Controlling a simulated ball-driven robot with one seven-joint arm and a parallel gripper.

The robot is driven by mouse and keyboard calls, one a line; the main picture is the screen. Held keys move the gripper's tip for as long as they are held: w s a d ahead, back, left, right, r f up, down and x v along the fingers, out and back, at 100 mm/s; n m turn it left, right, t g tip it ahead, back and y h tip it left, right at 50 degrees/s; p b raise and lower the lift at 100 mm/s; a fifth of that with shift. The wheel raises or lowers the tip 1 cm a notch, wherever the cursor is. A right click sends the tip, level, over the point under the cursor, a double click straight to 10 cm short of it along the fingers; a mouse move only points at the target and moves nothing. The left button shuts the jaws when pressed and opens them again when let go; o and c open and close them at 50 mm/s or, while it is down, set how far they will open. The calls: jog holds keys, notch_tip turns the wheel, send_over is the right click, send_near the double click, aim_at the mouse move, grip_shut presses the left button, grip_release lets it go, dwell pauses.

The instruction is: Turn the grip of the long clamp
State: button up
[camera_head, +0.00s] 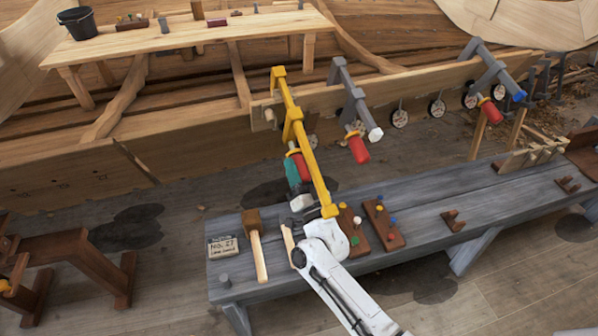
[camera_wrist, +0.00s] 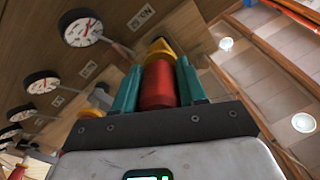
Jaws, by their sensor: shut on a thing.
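The long clamp (camera_head: 312,165) is yellow and hangs on the hull plank, its bar running down toward the bench. Its red grip (camera_head: 304,168) shows partly behind my gripper in the head view. In the wrist view the red grip (camera_wrist: 158,86) lies between the two teal fingers, with a yellow collar (camera_wrist: 158,52) beyond it. My gripper (camera_head: 292,172) is shut on this grip, fingers on both sides.
Grey clamps with red grips (camera_head: 357,147) hang further right along the plank, near round dials (camera_head: 399,118). Below, the grey bench (camera_head: 500,203) carries a mallet (camera_head: 255,245), a number card (camera_head: 222,247) and brown peg blocks (camera_head: 383,225). The yellow bar passes close beside my wrist.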

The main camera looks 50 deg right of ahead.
jog(key=m+b, duration=0.2)
jog(key=m, duration=0.2)
jog(key=shift+m+b, duration=0.3)
jog(key=shift+m, duration=0.1)
dwell(0.4)
jog(key=o, duration=1)
jog(key=shift+o, duration=0.2)
jog(key=shift+s+a, duration=0.1)
jog(key=v, duration=1)
jog(key=shift+s+b, duration=0.3)
jog(key=shift+b, duration=0.05)
jog(key=shift+f, duration=0.15)
